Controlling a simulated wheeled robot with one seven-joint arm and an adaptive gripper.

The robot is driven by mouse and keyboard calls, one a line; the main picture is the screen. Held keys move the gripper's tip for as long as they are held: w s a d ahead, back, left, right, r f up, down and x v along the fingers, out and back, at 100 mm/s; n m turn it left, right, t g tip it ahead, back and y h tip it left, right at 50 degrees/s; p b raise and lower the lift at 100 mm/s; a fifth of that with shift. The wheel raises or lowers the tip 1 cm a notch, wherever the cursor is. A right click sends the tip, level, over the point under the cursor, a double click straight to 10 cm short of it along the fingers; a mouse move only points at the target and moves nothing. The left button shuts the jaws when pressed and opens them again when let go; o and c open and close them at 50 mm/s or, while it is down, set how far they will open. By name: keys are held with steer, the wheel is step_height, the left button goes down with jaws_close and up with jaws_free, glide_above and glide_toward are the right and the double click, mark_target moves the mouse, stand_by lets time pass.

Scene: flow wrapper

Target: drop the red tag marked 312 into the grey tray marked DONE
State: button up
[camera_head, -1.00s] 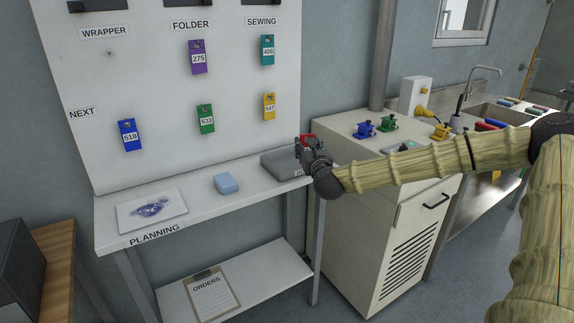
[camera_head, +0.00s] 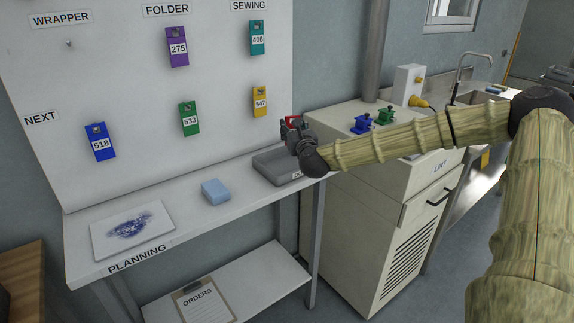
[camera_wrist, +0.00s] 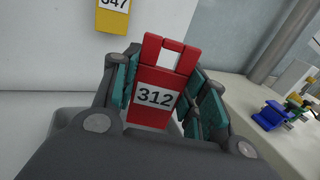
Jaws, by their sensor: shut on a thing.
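The red tag marked 312 (camera_wrist: 152,112) is upright between the teal pads of my gripper (camera_wrist: 165,95), which is shut on it. In the head view a little of the red tag (camera_head: 291,121) shows at my gripper (camera_head: 294,130), above the right end of the planning shelf. The grey tray (camera_head: 272,171) sits on that shelf just below and left of my gripper. My gripper and arm hide part of the tray and most of its label. A grey edge of the tray (camera_wrist: 66,118) shows low behind my gripper in the wrist view.
A light blue block (camera_head: 215,191) and a stained sheet (camera_head: 132,229) lie on the shelf left of the tray. Blue (camera_head: 99,143), green (camera_head: 189,119) and yellow (camera_head: 259,102) tags hang on the board behind. A cream cabinet (camera_head: 375,220) stands to the right.

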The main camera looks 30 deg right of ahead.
steer(key=shift+w+f, duration=0.1)
steer(key=shift+f, duration=0.6)
steer(key=shift+f+b, duration=0.3)
steer(key=shift+f, duration=0.85)
steer(key=o, duration=1.1)
steer(key=v, duration=1.2)
